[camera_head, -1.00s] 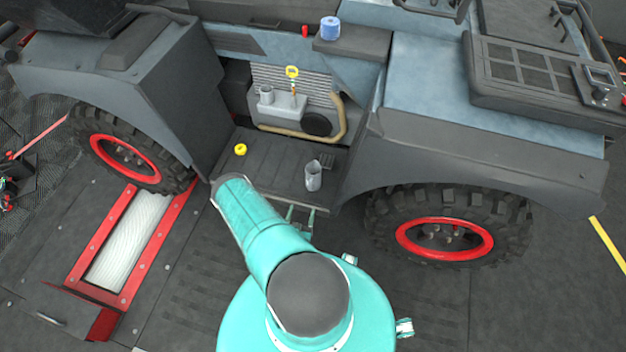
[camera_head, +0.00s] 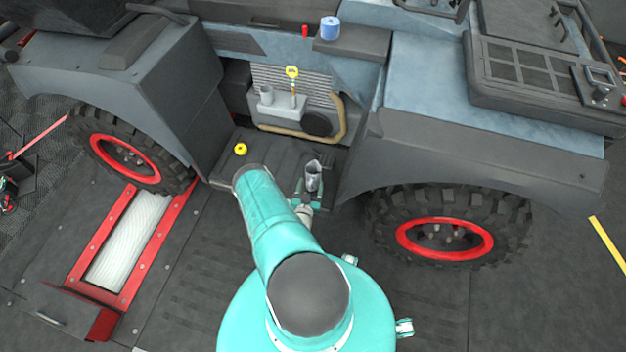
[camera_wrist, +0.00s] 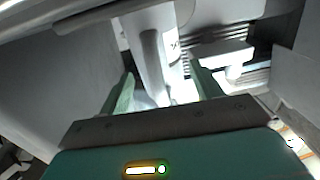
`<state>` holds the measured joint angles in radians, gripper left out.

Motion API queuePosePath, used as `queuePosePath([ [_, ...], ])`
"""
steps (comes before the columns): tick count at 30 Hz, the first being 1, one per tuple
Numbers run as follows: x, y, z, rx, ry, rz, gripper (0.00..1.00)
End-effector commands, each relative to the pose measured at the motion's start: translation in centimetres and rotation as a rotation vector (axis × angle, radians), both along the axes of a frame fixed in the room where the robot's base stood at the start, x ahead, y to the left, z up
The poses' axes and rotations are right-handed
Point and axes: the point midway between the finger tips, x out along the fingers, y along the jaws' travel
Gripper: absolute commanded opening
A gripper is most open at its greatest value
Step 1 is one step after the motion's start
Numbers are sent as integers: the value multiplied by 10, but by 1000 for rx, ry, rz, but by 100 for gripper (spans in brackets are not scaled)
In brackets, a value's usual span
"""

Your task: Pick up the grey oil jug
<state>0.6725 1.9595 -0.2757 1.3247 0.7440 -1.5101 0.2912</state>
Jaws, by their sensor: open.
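The grey oil jug (camera_head: 313,174) stands upright on the dark step between the two wheels in the head view. In the wrist view the pale jug (camera_wrist: 152,42), with its handle, shows ahead of and between the fingertips. My gripper (camera_head: 311,189) is at the near side of the jug in the head view, its green fingers apart. In the wrist view my gripper (camera_wrist: 162,75) is open, with a finger toward each side of the jug. I cannot tell whether either finger touches it. The jug's lower part is partly hidden by my gripper.
A yellow round item (camera_head: 240,149) lies left on the step. A grey engine part with a yellow-handled dipstick (camera_head: 292,73) and a tan hose (camera_head: 343,120) is behind. The right wheel (camera_head: 445,238) and fender (camera_head: 440,150) bound the right side. A blue roll (camera_head: 330,28) sits above.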

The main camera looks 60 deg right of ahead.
Motion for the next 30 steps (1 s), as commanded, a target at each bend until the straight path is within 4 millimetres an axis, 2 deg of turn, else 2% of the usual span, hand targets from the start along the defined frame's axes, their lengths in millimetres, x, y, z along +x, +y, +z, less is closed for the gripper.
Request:
queuePosePath([
  [8,1,-6,0,2,1,0,64],
  [11,1,-6,0,2,1,0,49],
  [18,1,-5,0,2,1,0,2],
  [30,2,-6,0,1,1,0,0],
])
